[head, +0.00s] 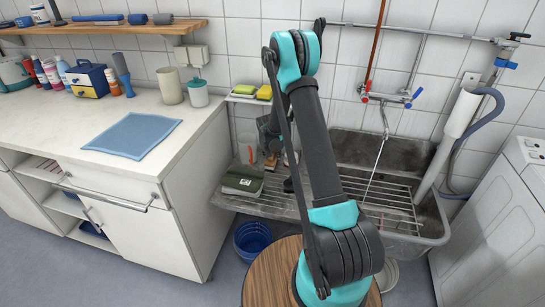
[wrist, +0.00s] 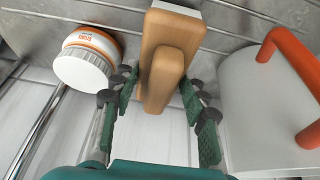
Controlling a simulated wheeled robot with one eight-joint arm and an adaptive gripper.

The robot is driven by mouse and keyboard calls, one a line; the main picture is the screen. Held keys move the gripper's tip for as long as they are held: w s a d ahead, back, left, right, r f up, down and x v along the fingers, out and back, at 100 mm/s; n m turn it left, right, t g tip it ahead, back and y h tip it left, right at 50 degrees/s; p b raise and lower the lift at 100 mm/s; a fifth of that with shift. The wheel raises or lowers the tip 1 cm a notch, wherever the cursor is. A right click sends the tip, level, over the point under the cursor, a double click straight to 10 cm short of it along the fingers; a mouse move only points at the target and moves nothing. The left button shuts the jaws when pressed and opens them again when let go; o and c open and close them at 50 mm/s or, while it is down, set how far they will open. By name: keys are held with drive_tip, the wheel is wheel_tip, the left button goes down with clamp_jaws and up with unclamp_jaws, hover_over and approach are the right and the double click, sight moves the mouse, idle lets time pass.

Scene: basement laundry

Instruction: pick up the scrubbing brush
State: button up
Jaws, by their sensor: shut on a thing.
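The scrubbing brush (wrist: 170,45) has a light wooden body and a narrower wooden grip, with a strip of pale bristles at its top edge in the wrist view. My gripper (wrist: 160,92) is shut on the wooden part, with green finger pads on both sides. In the head view my arm hides most of the gripper and brush, above the sink's left drainboard. I cannot tell whether the brush touches the surface.
A white tub with an orange band (wrist: 88,55) is close left of the fingers. A white container with an orange handle (wrist: 245,95) is close right. A green-topped sponge pack (head: 242,181) lies on the drainboard (head: 285,208). The counter (head: 60,130) has free room around a blue cloth (head: 132,135).

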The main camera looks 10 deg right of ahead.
drive_tip(key=r, duration=1)
drive_tip(key=shift+s+a+r, duration=0.15)
drive_tip(key=shift+s+r, duration=0.1)
drive_tip(key=shift+r, duration=0.05)
drive_tip(key=s+a, duration=0.3)
drive_tip(key=s, duration=0.5)
drive_tip(key=s+a, duration=0.4)
drive_tip(key=s, duration=0.5)
drive_tip(key=shift+s, duration=0.3)
drive_tip(key=shift+a+f, duration=0.1)
